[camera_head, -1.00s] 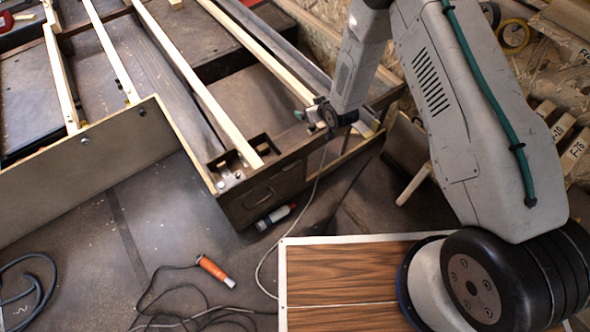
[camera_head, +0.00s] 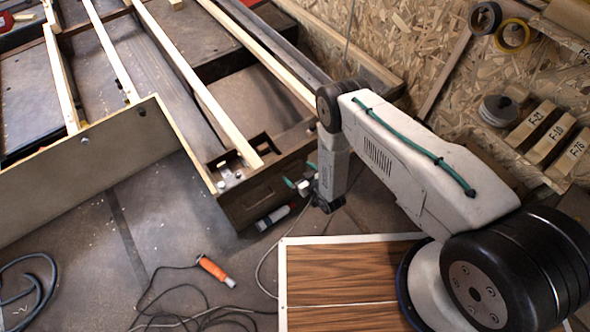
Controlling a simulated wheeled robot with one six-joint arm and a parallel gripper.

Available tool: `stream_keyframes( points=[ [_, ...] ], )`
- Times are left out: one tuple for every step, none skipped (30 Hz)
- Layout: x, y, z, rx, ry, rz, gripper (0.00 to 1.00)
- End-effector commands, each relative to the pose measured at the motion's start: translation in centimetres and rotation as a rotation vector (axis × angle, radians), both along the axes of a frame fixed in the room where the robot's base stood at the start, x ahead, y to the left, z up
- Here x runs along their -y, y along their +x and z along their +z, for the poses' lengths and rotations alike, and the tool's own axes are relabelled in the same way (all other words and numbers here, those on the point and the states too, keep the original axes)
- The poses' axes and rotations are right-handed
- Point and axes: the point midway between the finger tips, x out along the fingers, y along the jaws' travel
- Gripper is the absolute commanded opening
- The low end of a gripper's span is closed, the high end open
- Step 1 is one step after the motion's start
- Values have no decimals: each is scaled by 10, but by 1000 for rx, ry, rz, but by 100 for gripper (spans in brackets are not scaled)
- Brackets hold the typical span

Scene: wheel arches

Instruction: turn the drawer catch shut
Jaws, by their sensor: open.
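The dark metal drawer front (camera_head: 260,199) is the end face of the bench frame at the picture's middle, with a small recessed pull on it. I cannot make out the catch itself clearly. My gripper (camera_head: 300,175) hangs from my arm just right of the drawer front, pointing toward it. Its teal-tipped fingers are apart and nothing shows between them. The gripper and wrist hide the right end of the drawer front. I cannot tell whether a finger touches anything there.
A red-and-white tube (camera_head: 275,217) lies on the floor below the drawer front. An orange-handled tool (camera_head: 213,269) with a dark cable lies in front. A wood-topped panel (camera_head: 335,275) with white edging stands at lower middle. Tape rolls (camera_head: 512,36) and labelled blocks (camera_head: 550,133) sit at right.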

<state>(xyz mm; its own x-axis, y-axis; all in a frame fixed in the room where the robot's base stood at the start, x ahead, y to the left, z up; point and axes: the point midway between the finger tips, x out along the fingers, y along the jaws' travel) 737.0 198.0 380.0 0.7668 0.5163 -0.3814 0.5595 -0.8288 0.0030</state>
Motion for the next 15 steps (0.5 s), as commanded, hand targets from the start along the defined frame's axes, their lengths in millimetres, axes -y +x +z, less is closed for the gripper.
stream_keyframes(
  points=[
    [-5, 6, -3, 2, 1, 1, 100],
    [-7, 9, -5, 1, 0, 1, 100],
    [-10, 13, -7, 2, -1, 2, 100],
    [-11, 16, -8, 1, -1, 2, 100],
    [-13, 18, -9, 2, -1, 2, 100],
    [-15, 21, -10, 2, -1, 2, 100],
    [-16, 22, -11, -1, -1, 1, 100],
    [-17, 23, -12, -1, -1, 1, 100],
    [-17, 25, -12, -1, -1, 1, 100],
    [-18, 25, -13, -1, 0, 1, 100],
    [-18, 26, -13, -1, 0, 1, 100],
    [-18, 26, -13, -1, 0, 1, 100],
    [-18, 26, -13, -1, 0, 1, 100],
    [-18, 26, -13, -1, 0, 1, 100],
    [-18, 26, -13, -1, 0, 1, 100]
  ],
)
